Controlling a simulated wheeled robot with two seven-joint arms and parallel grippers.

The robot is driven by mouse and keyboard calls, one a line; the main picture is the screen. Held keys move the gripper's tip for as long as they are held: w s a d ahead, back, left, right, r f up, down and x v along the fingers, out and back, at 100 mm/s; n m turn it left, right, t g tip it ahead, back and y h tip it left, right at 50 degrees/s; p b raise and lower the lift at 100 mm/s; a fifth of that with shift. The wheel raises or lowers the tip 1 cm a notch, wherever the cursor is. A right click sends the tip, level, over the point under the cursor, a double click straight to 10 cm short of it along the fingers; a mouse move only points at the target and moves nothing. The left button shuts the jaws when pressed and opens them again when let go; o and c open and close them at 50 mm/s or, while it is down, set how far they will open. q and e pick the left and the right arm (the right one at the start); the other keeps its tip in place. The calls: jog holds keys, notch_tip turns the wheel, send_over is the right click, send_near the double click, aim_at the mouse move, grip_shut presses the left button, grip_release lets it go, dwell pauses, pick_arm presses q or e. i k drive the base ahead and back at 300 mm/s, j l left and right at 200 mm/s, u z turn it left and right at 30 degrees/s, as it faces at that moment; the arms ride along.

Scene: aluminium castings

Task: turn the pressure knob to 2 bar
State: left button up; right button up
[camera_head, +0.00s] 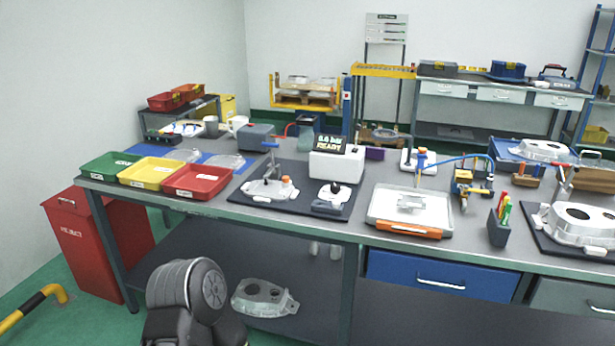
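A small white and grey unit (331,200) with a dark round part on top sits on the mat in front of the box. I cannot tell whether that part is the pressure knob, and no knob setting can be read. Neither of my grippers shows; only a dark rounded part of my own body is at the bottom left.
A casting (268,190) in a fixture sits left on the mat. Green (108,166), yellow (150,173) and red (198,182) trays lie farther left. A white tray with an orange front (408,229) stands to the right. A red bin (85,245) stands by the bench's left end.

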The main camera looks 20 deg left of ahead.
aim_at(336, 187)
jog(key=i+j+z, duration=0.45)
jog(key=j, duration=0.2)
jog(key=i+j+z, duration=0.2)
jog(key=i+j, duration=0.05)
jog(key=j, duration=0.1)
